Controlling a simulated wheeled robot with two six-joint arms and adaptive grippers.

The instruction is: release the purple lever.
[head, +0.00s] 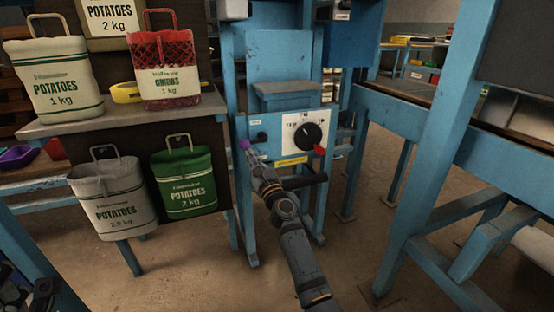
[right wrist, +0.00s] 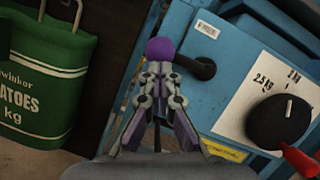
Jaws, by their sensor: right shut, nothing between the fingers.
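The purple lever (head: 244,144) is on the front of the blue machine, its round purple knob to the left of a black pivot. In the right wrist view the knob (right wrist: 159,50) stands just beyond my fingertips, with the black lever arm running right to the panel. My right gripper (head: 250,155) is shut and empty, its fingertips (right wrist: 159,72) right at the knob's near side. I cannot tell whether they touch it.
A dial (head: 309,134) with a red-tipped pointer (head: 320,150) is right of the lever. A green potato sack (head: 184,183) and a grey one (head: 112,198) hang at left, below a shelf (head: 120,115) with more sacks. A blue frame (head: 445,150) stands at right.

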